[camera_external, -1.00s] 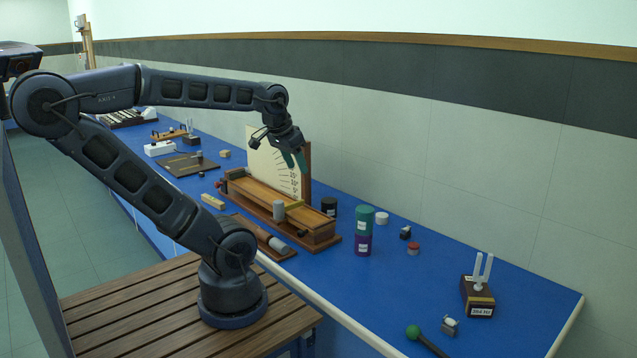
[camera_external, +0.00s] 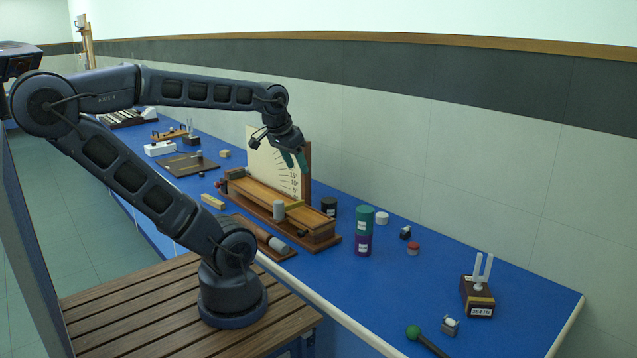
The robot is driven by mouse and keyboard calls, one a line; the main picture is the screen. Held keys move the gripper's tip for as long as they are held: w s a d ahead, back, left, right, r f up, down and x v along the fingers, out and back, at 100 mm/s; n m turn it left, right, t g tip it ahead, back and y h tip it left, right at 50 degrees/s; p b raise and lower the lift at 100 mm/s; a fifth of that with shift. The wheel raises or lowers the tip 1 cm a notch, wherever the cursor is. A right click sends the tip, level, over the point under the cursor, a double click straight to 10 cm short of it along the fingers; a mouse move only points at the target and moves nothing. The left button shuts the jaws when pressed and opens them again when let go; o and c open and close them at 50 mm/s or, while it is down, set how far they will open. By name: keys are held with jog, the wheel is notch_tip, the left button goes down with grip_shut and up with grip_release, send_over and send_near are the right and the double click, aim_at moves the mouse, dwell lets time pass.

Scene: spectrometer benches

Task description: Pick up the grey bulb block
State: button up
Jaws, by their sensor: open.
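A small grey block (camera_external: 450,325) with a pale top sits on the blue bench near its front edge at the lower right. It looks like the grey bulb block, but it is too small here to make out the bulb clearly. My gripper (camera_external: 295,161) is open and empty, with its green fingertips pointing down. It hangs in front of the white scale board, far to the left of the grey block and well above the bench top.
A green-headed mallet (camera_external: 414,332) lies just left of the grey block. A tuning fork on a wooden box (camera_external: 478,297) stands behind it. Green and purple cylinders (camera_external: 364,220) and a wooden apparatus (camera_external: 266,197) stand further left. Bare blue bench (camera_external: 530,300) lies right.

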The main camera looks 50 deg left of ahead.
jog(key=shift+w, duration=0.1)
jog(key=w+d+f+m, duration=0.4)
jog(key=w+d+m, duration=0.1)
jog(key=w+d, duration=0.45)
jog(key=m+g+h, duration=0.5)
jog(key=m, duration=0.8)
send_near(448, 317)
jog(key=shift+x, duration=5.5)
jog(key=shift+s, duration=0.1)
jog(key=c, duration=1.1)
